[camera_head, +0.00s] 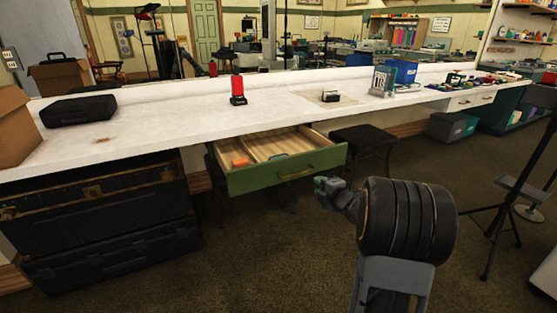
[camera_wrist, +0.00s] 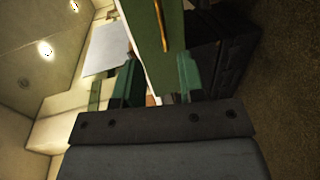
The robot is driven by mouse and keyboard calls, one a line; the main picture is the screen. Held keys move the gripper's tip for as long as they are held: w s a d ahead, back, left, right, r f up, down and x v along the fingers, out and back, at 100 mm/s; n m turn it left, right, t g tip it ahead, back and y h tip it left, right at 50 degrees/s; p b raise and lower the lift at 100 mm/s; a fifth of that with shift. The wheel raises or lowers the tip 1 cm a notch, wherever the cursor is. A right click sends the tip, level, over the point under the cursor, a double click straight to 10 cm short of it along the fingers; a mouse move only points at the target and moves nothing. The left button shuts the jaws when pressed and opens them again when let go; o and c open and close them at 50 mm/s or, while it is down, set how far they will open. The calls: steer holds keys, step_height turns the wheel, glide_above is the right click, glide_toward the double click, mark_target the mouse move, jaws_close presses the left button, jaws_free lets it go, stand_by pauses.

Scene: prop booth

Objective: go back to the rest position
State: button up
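My gripper (camera_head: 322,186) is at the end of my dark arm, in front of and a little below the right end of the open drawer (camera_head: 268,182). In the wrist view its two green fingers stand apart with nothing held between them (camera_wrist: 157,80). The green drawer front with its brass handle (camera_wrist: 162,24) shows beyond the fingers, apart from them as far as I can tell. The drawer is pulled out under the white counter (camera_head: 180,112), and an orange item (camera_head: 240,163) lies in its left part.
A black stool (camera_head: 362,138) stands right of the drawer. A black trunk (camera_head: 100,220) is under the counter at left. A tripod stand (camera_head: 520,190) is at right. A red-and-black device (camera_head: 237,90) stands on the counter. The carpet in the front middle is clear.

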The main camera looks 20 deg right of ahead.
steer(key=shift+r, duration=0.1)
steer(key=s+a+r+m+g+h+p, duration=0.25)
steer(key=r+m+p, duration=0.25)
steer(key=r+p, duration=0.4)
steer(key=s+a+r+m+g+h+p, duration=0.25)
steer(key=a+r+m+p, duration=0.2)
steer(key=r+p, duration=0.5)
steer(key=s+a+r+m+g+y+p, duration=0.1)
steer(key=s+a+r+m+g+p, duration=0.2)
steer(key=s, duration=0.7)
steer(key=s+a+r+m+g+y+p, duration=0.2)
steer(key=s+a+r+m+g+p, duration=0.2)
steer(key=s+a+r+m+p, duration=0.3)
steer(key=s+a+r+p, duration=0.2)
steer(key=a+r+p, duration=0.1)
steer(key=shift+s+y+p, duration=0.3)
steer(key=shift+s+p, duration=0.05)
steer(key=shift+p, duration=0.05)
steer(key=shift+d+r, duration=0.1)
